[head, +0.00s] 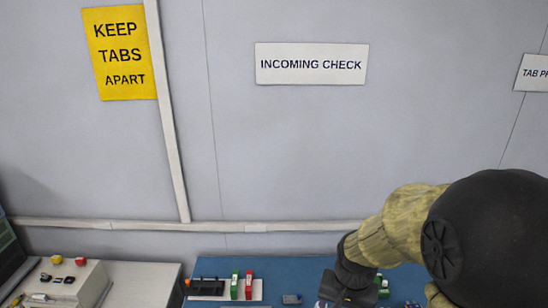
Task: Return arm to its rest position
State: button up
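My arm comes in from the right side of the head view, with a large black joint and a tan sleeve, and bends down toward the blue bench (268,287). The dark end of the arm, at my gripper (347,291), is at the bottom edge of the picture, over or in front of the bench. Its fingertips are cut off or hidden, so I cannot see whether it is open or holds anything.
A dark-topped fixture (206,288), a green block (235,285) and a red block (249,284) stand on the bench. A small grey-blue piece (291,299) lies nearby. Green items (382,286) show beside my wrist. A control box (62,283) is at left.

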jog(key=s+n+t, duration=0.1)
jog(key=s+n, duration=0.3)
jog(key=shift+f+n, duration=0.1)
jog(key=shift+n, duration=0.2)
